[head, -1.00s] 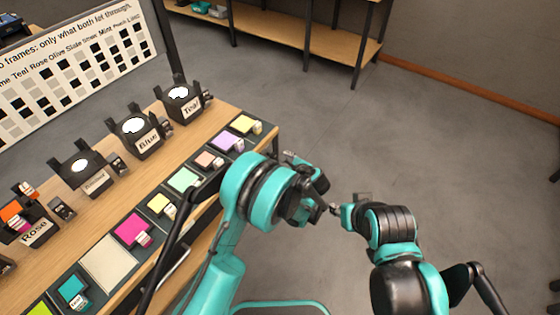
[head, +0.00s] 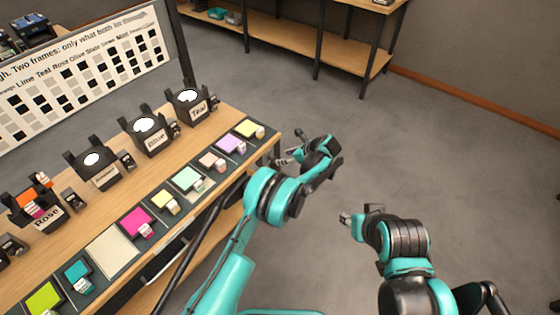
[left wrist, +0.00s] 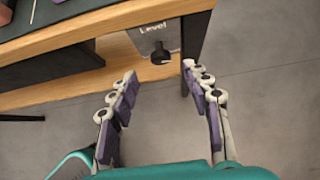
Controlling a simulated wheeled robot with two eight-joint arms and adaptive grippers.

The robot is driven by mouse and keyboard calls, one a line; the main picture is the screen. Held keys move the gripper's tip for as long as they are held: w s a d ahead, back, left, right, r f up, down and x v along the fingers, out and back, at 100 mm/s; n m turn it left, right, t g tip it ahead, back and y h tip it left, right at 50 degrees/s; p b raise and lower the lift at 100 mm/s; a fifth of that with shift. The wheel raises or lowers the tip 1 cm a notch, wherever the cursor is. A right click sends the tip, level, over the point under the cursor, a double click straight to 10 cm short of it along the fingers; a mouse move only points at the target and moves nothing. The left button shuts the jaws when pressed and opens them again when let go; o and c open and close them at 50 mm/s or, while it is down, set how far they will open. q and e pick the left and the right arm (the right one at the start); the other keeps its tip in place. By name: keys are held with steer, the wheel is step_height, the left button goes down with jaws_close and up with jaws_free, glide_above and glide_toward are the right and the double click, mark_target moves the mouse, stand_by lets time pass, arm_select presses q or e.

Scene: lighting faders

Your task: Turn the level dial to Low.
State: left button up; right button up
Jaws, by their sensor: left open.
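The level dial (left wrist: 160,52) is a small black knob on a grey plate (left wrist: 148,36) marked "Level", fixed to the front of the wooden bench near its corner. It shows only in the left wrist view; I cannot read its setting. My left gripper (left wrist: 158,80) is open and empty, with its pale, purple-padded fingers spread to either side below the dial, not visibly touching it. In the head view the left gripper (head: 292,155) is just off the bench's far right corner. My right gripper (head: 347,219) is over the floor, right of the bench; its jaws are too small to judge.
The bench (head: 225,117) carries a row of black lamp units, including one labelled Teal (head: 190,106), and coloured gel tiles such as a magenta one (head: 135,221). A pattern chart (head: 80,75) stands behind. Open grey floor (head: 430,160) lies to the right.

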mark_target(275, 160)
arm_select(q)
steer(key=b+x, duration=0.2)
steer(key=x, duration=0.5)
steer(key=shift+w+a+f+b, duration=0.15)
steer(key=shift+f+b, duration=0.1)
steer(key=shift+b, duration=0.15)
jaws_close()
